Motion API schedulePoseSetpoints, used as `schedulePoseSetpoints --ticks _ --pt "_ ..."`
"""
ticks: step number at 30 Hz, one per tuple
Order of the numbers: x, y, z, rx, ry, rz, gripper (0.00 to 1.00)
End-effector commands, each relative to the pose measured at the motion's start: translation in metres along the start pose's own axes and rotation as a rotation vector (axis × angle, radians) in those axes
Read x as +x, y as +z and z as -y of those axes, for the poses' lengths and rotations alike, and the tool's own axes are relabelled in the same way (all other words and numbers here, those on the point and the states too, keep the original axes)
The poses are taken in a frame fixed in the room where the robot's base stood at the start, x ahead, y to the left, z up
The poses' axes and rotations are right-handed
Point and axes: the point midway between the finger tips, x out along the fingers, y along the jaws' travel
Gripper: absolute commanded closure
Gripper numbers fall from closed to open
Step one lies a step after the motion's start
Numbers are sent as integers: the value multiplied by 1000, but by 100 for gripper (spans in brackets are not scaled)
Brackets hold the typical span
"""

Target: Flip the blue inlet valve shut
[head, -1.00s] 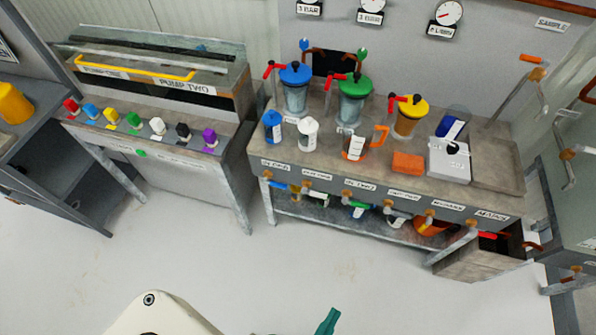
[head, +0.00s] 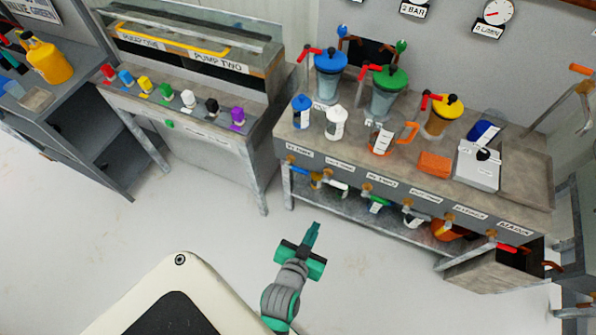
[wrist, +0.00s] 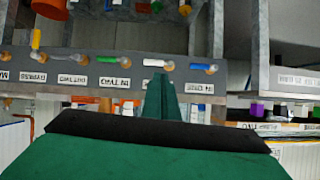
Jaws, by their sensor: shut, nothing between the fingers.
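The bench's front edge carries a row of small valves. A blue valve handle (head: 298,171) is at the left end of this row in the head view and lies roughly along the panel. In the wrist view, which looks upside down, a blue handle (wrist: 200,66) sticks out sideways from a brass fitting, right of the fingers. My gripper (head: 314,228) is green, shut and empty, in front of and below the bench's left end. Its fingertips (wrist: 160,82) point toward the bench front and appear apart from the valves.
The bench (head: 400,185) holds blue, green and yellow lidded vessels with red levers. A lower shelf (head: 350,215) under it holds several items. A console (head: 200,130) with coloured knobs stands to the left. Open floor (head: 180,215) lies in front.

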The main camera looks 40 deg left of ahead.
Motion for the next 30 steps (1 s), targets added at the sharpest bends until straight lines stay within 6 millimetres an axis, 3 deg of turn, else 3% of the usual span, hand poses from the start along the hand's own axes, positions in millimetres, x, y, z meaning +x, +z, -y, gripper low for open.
schedulePoseSetpoints --ticks 9,18,24,30 --pt "48 -30 60 -39 -19 56 100" --pt "68 -64 116 -61 1 84 100" --pt "70 -76 135 -63 15 88 100" --pt "70 -78 138 -62 19 90 100"
